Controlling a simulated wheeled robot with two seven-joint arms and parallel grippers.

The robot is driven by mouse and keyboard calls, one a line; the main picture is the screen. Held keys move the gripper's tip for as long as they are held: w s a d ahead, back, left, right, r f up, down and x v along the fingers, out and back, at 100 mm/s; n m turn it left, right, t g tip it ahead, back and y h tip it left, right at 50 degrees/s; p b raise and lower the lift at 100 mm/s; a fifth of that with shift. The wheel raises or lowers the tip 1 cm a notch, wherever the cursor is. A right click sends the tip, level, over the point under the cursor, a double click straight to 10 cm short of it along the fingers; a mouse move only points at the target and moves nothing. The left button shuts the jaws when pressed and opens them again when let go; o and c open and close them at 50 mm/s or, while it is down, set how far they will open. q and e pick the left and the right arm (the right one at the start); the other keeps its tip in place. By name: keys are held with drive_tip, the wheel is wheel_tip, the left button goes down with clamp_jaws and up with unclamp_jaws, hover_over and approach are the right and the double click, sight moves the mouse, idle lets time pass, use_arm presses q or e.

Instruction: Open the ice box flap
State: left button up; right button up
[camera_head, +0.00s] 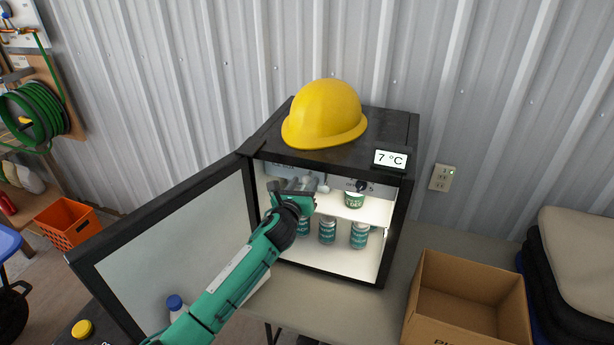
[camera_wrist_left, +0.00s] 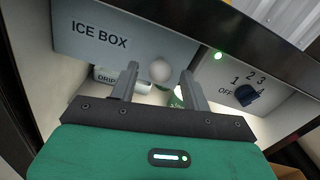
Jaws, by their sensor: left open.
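The ice box flap (camera_wrist_left: 97,38) is a grey panel marked "ICE BOX" at the top left inside the small fridge in the left wrist view. It looks closed. My left gripper also shows in the left wrist view (camera_wrist_left: 160,78). It is open and inside the fridge, with its fingers pointing at the upper compartment. A pale round knob (camera_wrist_left: 160,70) appears between the fingertips; I cannot tell whether they touch it. My right gripper is not in view.
The black fridge (camera_head: 398,220) has its door (camera_head: 170,255) swung open to the left. A dial (camera_wrist_left: 247,94) sits right of the flap. A green-and-white tub (camera_head: 354,199) and several cans (camera_head: 327,230) stand on the shelves. A yellow helmet (camera_head: 325,112) lies on top. A cardboard box (camera_head: 465,310) is at right.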

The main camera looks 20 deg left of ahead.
use_arm(q)
drive_tip(key=shift+w, duration=1.5)
drive_tip(key=shift+c, duration=0.2)
clamp_jaws()
